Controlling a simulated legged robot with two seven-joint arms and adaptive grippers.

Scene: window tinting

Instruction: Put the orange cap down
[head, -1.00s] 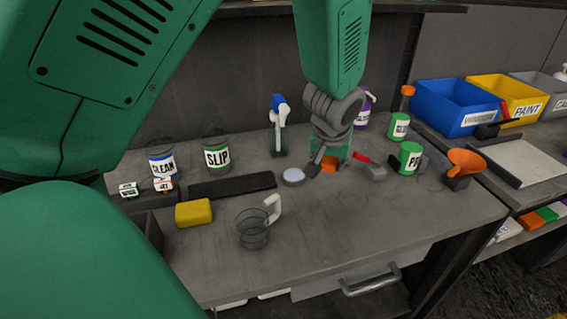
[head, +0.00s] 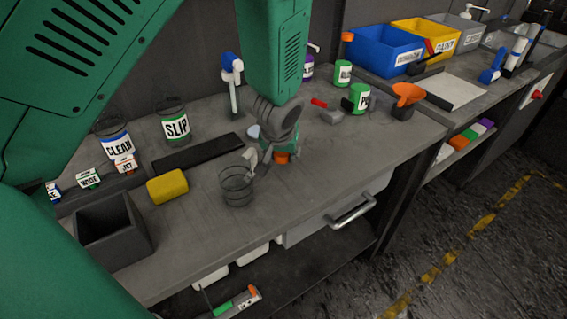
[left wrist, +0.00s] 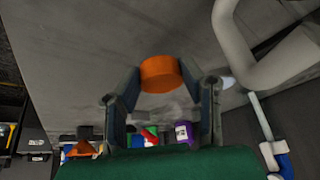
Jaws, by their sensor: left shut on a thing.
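My left gripper (head: 277,152) is shut on the orange cap (head: 281,158). In the left wrist view the cap (left wrist: 160,73) sits between the two fingertips, with grey bench top behind it. In the head view the gripper points down over the workbench (head: 310,171), just right of a clear mug (head: 237,187). I cannot tell whether the cap touches the bench. My right gripper is not in view.
The mug's pale handle (left wrist: 235,50) shows close to the cap in the left wrist view. A yellow sponge (head: 167,187), a SLIP can (head: 177,128) and a dark box (head: 115,228) stand left. The front bench right of the gripper is clear.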

